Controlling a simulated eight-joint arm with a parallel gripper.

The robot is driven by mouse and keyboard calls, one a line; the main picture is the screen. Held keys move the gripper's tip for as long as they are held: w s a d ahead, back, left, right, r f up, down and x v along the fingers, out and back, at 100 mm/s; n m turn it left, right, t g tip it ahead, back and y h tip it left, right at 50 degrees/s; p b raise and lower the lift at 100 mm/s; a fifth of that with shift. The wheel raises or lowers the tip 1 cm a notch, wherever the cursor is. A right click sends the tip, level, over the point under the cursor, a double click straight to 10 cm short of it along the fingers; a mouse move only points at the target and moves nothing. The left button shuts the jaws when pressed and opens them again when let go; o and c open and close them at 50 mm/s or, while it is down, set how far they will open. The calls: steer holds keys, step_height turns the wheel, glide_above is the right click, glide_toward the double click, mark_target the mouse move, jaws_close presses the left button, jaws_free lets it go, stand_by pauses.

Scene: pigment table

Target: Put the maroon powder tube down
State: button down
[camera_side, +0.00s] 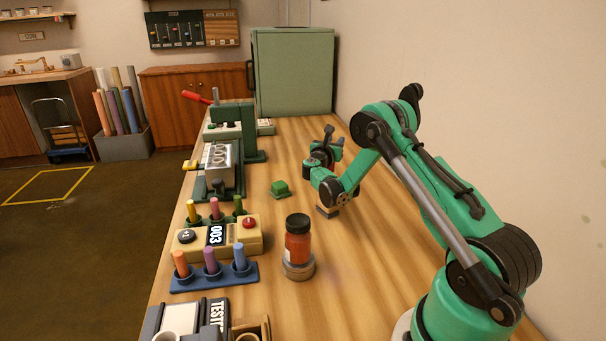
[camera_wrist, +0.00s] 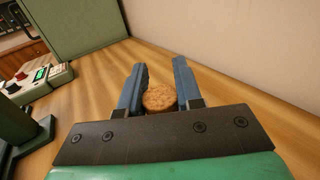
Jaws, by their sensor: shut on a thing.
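My gripper (camera_side: 330,145) is over the far right part of the wooden table, near the wall. In the wrist view its two blue-grey fingers (camera_wrist: 159,88) are shut on a round, cork-like brown top (camera_wrist: 160,98), which I take to be the end of the maroon powder tube. The tube's body is hidden below that top. In the side view only a small dark reddish patch shows by the fingers, partly covered by the wrist. I cannot tell whether the tube touches the table.
A jar of orange-red powder (camera_side: 298,242) stands nearer the camera. A blue rack (camera_side: 214,278) with orange, purple and blue tubes, a yellow box (camera_side: 190,249) and a green press (camera_side: 236,130) line the left edge. Bare wood surrounds the gripper.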

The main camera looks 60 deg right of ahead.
steer(key=shift+f, duration=1.85)
steer(key=c, duration=0.6)
jaws_free()
steer(key=shift+f, duration=0.15)
